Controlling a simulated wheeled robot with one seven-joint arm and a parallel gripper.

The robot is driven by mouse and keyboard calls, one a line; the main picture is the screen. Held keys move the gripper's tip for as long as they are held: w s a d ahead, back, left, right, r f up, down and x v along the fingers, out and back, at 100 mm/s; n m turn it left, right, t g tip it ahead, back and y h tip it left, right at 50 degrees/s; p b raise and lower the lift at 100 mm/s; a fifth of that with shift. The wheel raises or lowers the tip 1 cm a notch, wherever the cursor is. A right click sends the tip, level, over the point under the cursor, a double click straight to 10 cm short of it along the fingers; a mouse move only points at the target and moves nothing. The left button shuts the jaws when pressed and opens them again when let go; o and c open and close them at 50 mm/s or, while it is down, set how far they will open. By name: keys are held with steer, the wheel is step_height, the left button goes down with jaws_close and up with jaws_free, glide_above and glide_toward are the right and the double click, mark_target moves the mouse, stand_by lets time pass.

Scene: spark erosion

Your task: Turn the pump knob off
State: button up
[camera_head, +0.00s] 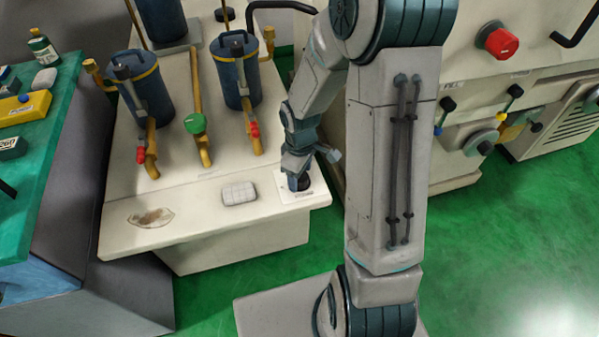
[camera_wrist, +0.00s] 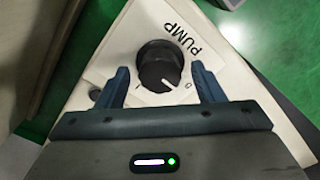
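The pump knob (camera_wrist: 160,66) is a round black knob on a white plate marked PUMP (camera_wrist: 182,40). A short white line shows at its lower right edge, and a small 0 mark is printed on the plate to the right of that. My gripper (camera_wrist: 164,76) is open, with one blue finger on each side of the knob. Small gaps show between the fingers and the knob, so neither seems to touch it. In the head view my gripper (camera_head: 297,172) points down over the knob (camera_head: 300,184), which is partly hidden by it.
The plate sits at the front right corner of a cream bench (camera_head: 190,215). Blue canisters (camera_head: 237,75) and pipes with a green valve handle (camera_head: 194,123) and red ones stand behind. A grey ribbed pad (camera_head: 239,193) lies left of the plate. A machine with a red knob (camera_head: 497,41) is right.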

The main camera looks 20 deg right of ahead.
step_height(320, 180, up, 14)
steer(key=p, duration=0.2)
stand_by(0.5)
steer(key=shift+f, duration=0.1)
steer(key=s+r+m+t+p, duration=0.2)
steer(key=s+r+m+p, duration=0.3)
steer(key=s+r+m, duration=0.4)
steer(key=s+r, duration=0.4)
steer(key=shift+s+a+r+t, duration=0.15)
steer(key=shift+s+r+t, duration=0.2)
steer(key=shift+r+t, duration=0.05)
stand_by(0.5)
